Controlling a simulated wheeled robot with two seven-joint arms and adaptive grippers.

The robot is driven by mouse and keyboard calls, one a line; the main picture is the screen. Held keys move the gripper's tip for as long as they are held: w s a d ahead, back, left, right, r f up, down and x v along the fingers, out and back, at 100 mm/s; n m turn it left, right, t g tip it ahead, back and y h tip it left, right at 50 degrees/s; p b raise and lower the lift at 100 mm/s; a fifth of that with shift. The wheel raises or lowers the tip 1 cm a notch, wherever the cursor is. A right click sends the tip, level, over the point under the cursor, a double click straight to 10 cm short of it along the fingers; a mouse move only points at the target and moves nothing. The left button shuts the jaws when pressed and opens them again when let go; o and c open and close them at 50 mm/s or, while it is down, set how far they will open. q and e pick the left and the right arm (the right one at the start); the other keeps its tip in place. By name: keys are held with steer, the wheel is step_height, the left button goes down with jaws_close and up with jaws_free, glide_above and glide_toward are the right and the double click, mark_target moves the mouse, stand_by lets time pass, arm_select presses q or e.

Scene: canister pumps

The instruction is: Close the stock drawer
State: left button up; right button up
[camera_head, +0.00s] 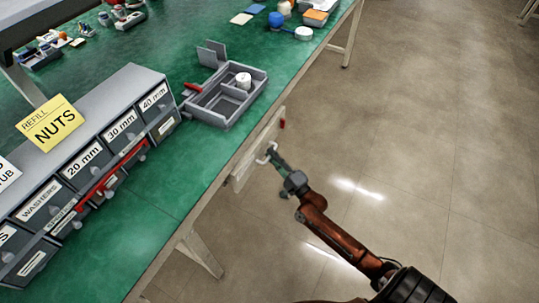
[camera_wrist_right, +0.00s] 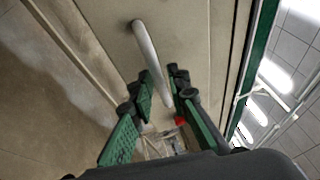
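The stock drawer (camera_head: 242,176) is a pale wooden front below the right-hand edge of the green-topped bench. Its front stands a little out from the bench edge; how far it is pulled out is hard to tell. A light metal bar handle (camera_head: 263,157) sits on the front, and it also shows in the right wrist view (camera_wrist_right: 146,46). My right gripper (camera_head: 271,153) is at the handle. In the wrist view its two green fingers (camera_wrist_right: 162,88) stand apart, one on each side of the bar, with gaps visible. My left gripper is not in view.
A grey open tray (camera_head: 228,112) stands on the bench (camera_head: 170,185) near its edge. A labelled small-parts cabinet (camera_head: 88,110) with a red bar and a yellow NUTS sign (camera_head: 50,122) is at left. A bench leg (camera_head: 200,252) stands below. The floor at right is clear.

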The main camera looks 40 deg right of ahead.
steer(key=shift+w+r, duration=0.1)
steer(key=shift+w, duration=0.35)
steer(key=shift+c, duration=0.3)
jaws_close()
